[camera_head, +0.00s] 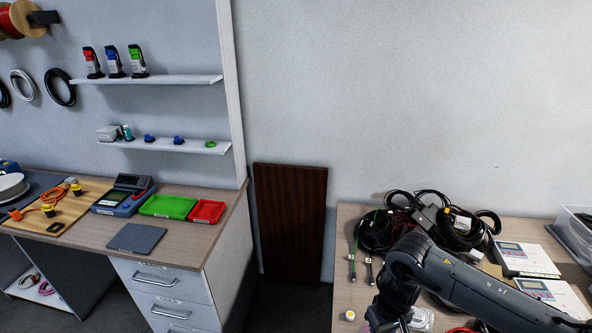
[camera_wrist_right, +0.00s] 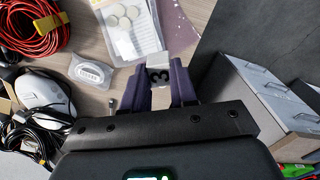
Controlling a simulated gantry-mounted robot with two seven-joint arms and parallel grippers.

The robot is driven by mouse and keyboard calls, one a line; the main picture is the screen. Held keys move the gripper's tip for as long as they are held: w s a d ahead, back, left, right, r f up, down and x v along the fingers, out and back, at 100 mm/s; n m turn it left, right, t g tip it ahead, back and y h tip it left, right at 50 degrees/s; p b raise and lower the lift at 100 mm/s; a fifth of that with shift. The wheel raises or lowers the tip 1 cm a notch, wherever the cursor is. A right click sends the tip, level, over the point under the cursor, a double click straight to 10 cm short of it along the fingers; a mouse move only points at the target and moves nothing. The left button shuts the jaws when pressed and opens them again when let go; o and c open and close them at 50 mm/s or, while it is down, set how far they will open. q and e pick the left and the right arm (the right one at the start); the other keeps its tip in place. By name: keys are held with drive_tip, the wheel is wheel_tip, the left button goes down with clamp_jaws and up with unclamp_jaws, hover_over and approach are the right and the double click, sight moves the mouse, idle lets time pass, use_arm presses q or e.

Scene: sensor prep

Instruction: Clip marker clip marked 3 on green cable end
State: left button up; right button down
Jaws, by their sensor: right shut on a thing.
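In the right wrist view, my right gripper (camera_wrist_right: 159,85) is shut on a small light-grey marker clip (camera_wrist_right: 158,70) with a black 3 on it. The clip sits between the dark fingertips, above the table. In the head view, my right arm reaches in from the lower right, and its fingertips are not clearly visible. A thin green cable (camera_head: 363,233) hangs from the coil on the right table, its end (camera_head: 352,268) lying toward the table's left side. A pale piece shows near that end. The arm is to the right of it, apart. My left gripper is not in view.
A black cable end (camera_head: 370,270) lies beside the green one. Black coils (camera_head: 436,215), white devices (camera_head: 525,260) and a clear bin (camera_head: 577,230) crowd the right table (camera_head: 345,285). The wrist view shows a red coil (camera_wrist_right: 38,28), a white mouse-shaped device (camera_wrist_right: 42,95) and a bag of discs (camera_wrist_right: 130,25).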

drive_tip(key=m, duration=0.3)
drive_tip(key=s+r+p, duration=0.4)
drive_tip(key=r+p, duration=0.8)
drive_tip(key=p, duration=0.2)
drive_tip(key=s+r+p, duration=0.4)
drive_tip(key=r+p, duration=0.9)
drive_tip(key=p, duration=0.1)
drive_tip(key=shift+s, duration=0.35)
